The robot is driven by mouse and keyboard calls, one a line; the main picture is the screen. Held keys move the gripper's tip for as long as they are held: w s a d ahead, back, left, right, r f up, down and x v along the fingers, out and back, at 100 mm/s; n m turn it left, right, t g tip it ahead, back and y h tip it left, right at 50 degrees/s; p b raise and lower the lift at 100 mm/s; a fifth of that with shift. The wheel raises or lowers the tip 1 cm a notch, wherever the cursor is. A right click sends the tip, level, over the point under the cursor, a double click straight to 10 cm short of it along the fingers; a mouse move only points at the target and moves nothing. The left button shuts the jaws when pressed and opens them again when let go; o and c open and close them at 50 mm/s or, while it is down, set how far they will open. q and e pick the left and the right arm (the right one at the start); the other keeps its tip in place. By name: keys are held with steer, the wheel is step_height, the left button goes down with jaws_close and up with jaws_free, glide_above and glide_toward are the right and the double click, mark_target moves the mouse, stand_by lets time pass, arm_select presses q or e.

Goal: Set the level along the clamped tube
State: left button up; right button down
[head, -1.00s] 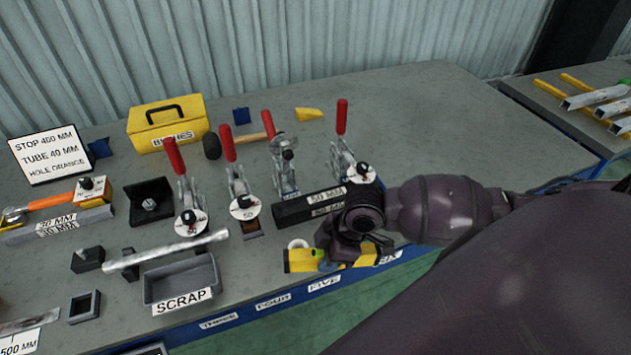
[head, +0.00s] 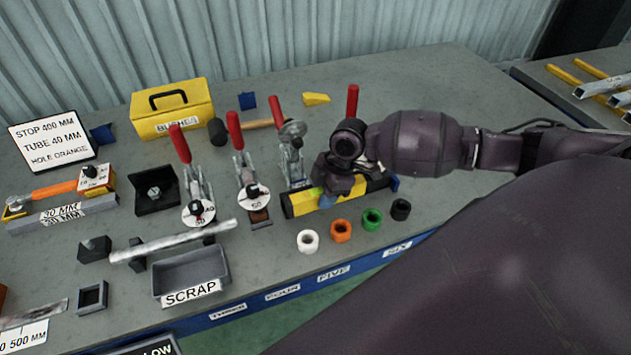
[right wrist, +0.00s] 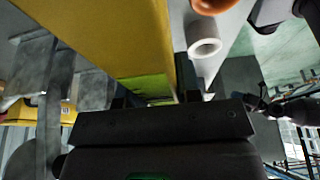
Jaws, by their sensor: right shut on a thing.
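My right gripper (head: 332,186) is shut on the yellow level (head: 298,206) and holds it near the right-hand clamps. The level also fills the upper left of the right wrist view (right wrist: 110,35), with its green vial (right wrist: 148,88) close to the fingers. A silver tube (head: 170,243) lies slanted across dark blocks, left of the level and apart from it. Red-handled toggle clamps (head: 190,180) stand behind it with handles up; I cannot tell whether any grips the tube. The black labelled block seen earlier is hidden behind my gripper. My left gripper is out of view.
White (head: 308,241), orange (head: 341,231), green (head: 372,219) and black (head: 401,210) rings stand along the front edge. A grey scrap tray (head: 190,272) sits before the tube. A yellow box (head: 172,108) is at the back. The back right of the bench is clear.

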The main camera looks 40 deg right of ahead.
steer(key=shift+w+d, duration=0.2)
steer(key=shift+w, duration=0.85)
steer(key=w, duration=0.2)
steer(key=w+d, duration=0.1)
steer(key=shift+w, duration=0.35)
steer(key=shift+s+a+f, duration=0.1)
steer(key=shift+s+f, duration=0.05)
steer(key=shift+f, duration=0.6)
steer(key=shift+f, duration=0.1)
steer(key=c, duration=0.8)
jaws_free()
steer(key=shift+s, duration=0.1)
